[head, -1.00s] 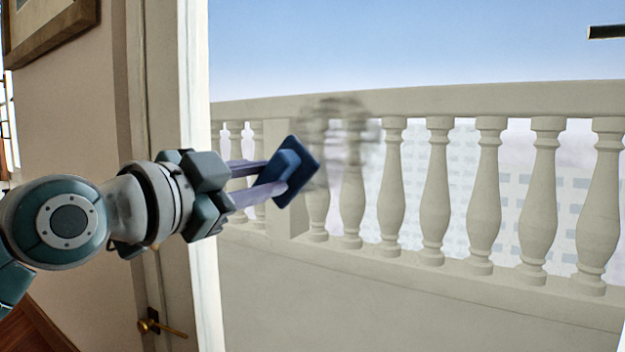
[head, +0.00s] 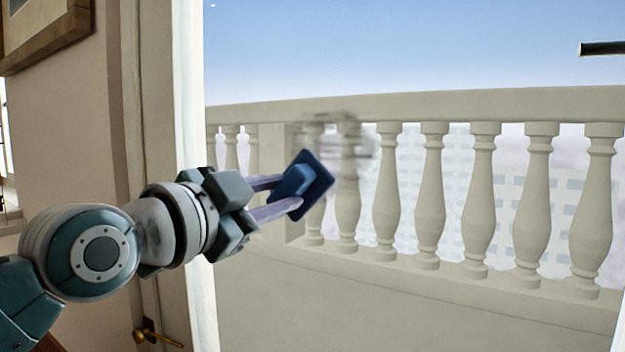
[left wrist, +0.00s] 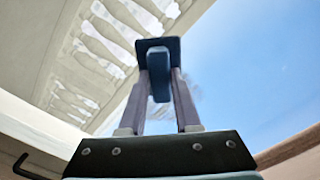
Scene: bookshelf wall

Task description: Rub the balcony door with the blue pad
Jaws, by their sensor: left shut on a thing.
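The balcony door is a large glass pane in a white frame (head: 190,95). A grey blurry smudge (head: 345,135) shows on the glass, over the top of the balusters. My left gripper (head: 284,196) is shut on the handle of the blue pad (head: 319,172). The pad is tilted, with its face toward the glass, just below and left of the smudge. I cannot tell whether it touches the glass. The left wrist view shows the pad (left wrist: 150,45) between the fingers, with faint smudge to its right. My right gripper is not in view.
Behind the glass stands a stone balustrade (head: 430,105) with pale buildings beyond. A brass door handle (head: 155,338) is at the lower left. A picture frame (head: 50,40) hangs on the left wall. A dark bar (head: 602,48) shows at the upper right.

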